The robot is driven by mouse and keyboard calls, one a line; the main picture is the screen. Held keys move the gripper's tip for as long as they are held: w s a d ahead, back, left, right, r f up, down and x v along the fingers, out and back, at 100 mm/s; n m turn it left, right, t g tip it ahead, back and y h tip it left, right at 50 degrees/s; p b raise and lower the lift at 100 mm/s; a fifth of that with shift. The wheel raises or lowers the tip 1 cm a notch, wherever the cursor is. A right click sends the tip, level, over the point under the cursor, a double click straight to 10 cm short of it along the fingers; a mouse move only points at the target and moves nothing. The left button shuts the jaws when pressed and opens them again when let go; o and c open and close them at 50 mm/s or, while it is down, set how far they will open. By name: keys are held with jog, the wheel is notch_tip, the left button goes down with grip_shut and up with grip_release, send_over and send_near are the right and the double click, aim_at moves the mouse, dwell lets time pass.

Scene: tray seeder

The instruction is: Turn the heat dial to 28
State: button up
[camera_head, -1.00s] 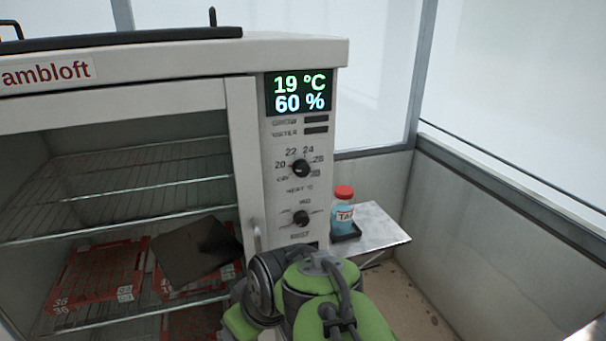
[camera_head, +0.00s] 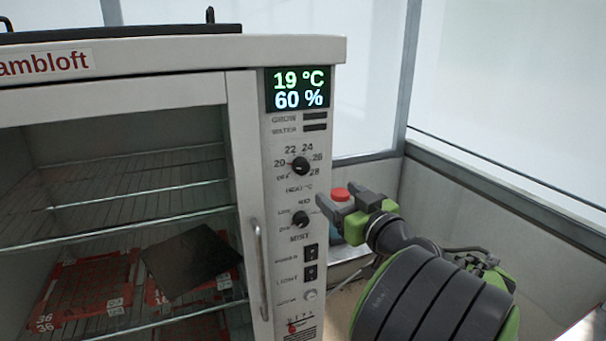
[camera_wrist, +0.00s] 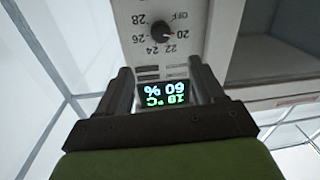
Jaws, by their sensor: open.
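The heat dial (camera_head: 300,166) is a black knob on the white cabinet's front panel, with numbers from 20 to 28 and OFF around it. In the wrist view the dial (camera_wrist: 161,31) appears upside down, beyond the fingertips. The display (camera_head: 298,90) above it reads 19 °C and 60 %. My gripper (camera_head: 338,200) is open and empty, right of the panel and a little lower than the dial. In the wrist view my gripper (camera_wrist: 160,72) has its fingers apart, with the display showing between them. Nothing touches the dial.
A second knob (camera_head: 300,219) and switches (camera_head: 310,262) lie below the dial. A vertical door handle (camera_head: 261,270) stands out left of the panel. A red-capped bottle (camera_head: 340,193) is mostly hidden behind my gripper. Red trays (camera_head: 90,290) lie inside the cabinet.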

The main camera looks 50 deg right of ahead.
aim_at(304, 169)
jog(key=p+x, duration=0.2)
jog(key=x, duration=1.2)
jog(key=shift+w, duration=0.15)
jog(key=c, duration=1.1)
jog(key=shift+o, duration=0.2)
